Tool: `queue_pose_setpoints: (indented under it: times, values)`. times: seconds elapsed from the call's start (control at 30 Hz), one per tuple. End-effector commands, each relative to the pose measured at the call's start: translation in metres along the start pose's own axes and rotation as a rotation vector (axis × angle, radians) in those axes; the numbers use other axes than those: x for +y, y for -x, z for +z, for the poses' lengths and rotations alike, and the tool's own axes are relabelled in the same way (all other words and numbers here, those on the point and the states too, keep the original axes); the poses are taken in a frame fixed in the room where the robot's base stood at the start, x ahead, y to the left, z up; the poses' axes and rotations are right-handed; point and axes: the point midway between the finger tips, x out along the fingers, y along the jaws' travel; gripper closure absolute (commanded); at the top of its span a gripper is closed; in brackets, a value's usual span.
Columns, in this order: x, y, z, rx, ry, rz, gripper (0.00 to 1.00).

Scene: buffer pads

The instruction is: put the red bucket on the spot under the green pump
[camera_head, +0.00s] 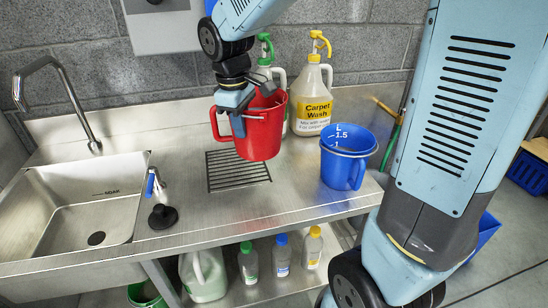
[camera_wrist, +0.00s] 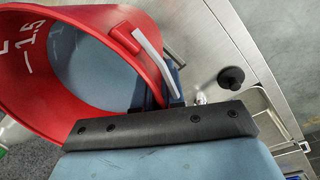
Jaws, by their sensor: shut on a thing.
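The red bucket (camera_head: 262,132) hangs in the air above the steel counter, roughly upright, over the dark slotted grille (camera_head: 232,175). My gripper (camera_head: 237,108) is shut on the bucket at its upper left side, from above. In the wrist view the bucket (camera_wrist: 95,100) fills the upper left, with its open mouth and measure marks showing. I cannot tell if the jaws hold its wall or its handle. The green pump (camera_head: 265,45) tops a pale jug (camera_head: 266,74) at the back, behind the bucket. The bucket hides the jug's lower part and the counter just in front of it.
A Carpet Wash jug (camera_head: 316,98) with a yellow pump stands right of the green-pump jug. A blue bucket (camera_head: 347,157) stands at the counter's right. A sink (camera_head: 80,215) and tap (camera_head: 60,90) are at left. Several bottles stand on the lower shelf.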

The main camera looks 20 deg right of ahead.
Motion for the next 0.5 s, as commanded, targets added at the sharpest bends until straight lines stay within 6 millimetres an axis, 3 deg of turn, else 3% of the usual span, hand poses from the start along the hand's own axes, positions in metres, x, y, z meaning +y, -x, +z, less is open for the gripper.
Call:
queue_pose_setpoints:
  times: [0.33,0.5]
  values:
    - [0.010,-0.001,0.005,0.000,-0.018,0.002,1.00]
    - [0.028,-0.012,0.010,-0.001,-0.020,0.001,1.00]
